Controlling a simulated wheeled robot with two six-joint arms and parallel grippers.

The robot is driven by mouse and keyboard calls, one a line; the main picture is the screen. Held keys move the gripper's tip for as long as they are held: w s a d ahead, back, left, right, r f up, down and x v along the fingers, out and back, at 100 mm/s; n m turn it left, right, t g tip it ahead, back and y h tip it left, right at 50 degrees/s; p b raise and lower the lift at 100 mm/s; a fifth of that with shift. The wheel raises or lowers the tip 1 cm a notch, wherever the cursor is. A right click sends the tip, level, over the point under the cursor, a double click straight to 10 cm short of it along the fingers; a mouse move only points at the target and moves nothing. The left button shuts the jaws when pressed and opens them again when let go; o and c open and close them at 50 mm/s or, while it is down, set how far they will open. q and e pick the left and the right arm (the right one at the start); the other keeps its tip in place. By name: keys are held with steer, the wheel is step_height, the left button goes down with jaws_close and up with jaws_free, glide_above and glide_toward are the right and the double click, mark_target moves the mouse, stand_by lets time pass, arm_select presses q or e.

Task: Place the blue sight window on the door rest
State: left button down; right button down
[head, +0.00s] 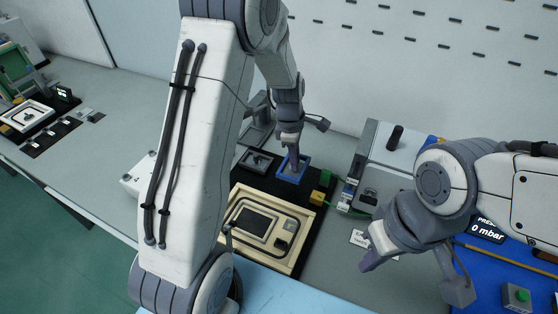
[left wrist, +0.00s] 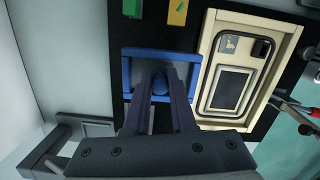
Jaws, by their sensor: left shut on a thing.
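The blue sight window (head: 304,178) is a square blue frame at the far part of a black base, and it also shows in the left wrist view (left wrist: 127,75). My left gripper (head: 293,165) points down into it; in the left wrist view the fingers (left wrist: 160,80) are shut on a blue part at its middle. Whether the window touches the base or hangs just above it, I cannot tell. I cannot surely pick out the door rest. My right gripper (head: 371,258) is at the right, away from the window; its finger gap is not clear.
A cream panel with a grey-framed door (head: 250,222) lies nearer on the base. Green (head: 326,177) and yellow (head: 317,197) blocks sit right of the window. A grey box with a black knob (head: 394,138) stands beyond. A grey stand (left wrist: 85,127) is beside the base.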

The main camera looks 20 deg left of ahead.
arm_select(q)
steer(key=w+a+f, duration=0.1)
steer(key=a, duration=0.1)
steer(key=w+a+f, duration=0.1)
steer(key=a+f, duration=0.1)
steer(key=w+a+f+p, duration=0.1)
steer(key=w+a, duration=0.1)
steer(key=shift+f, duration=0.15)
step_height(320, 180, down, 4)
steer(key=shift+r+p, duration=0.1)
steer(key=shift+p, duration=0.5)
steer(key=shift+f, duration=0.2)
steer(key=shift+f, duration=0.2)
steer(key=c, duration=0.7)
jaws_free()
steer(key=shift+c, duration=0.2)
steer(key=shift+r, duration=0.15)
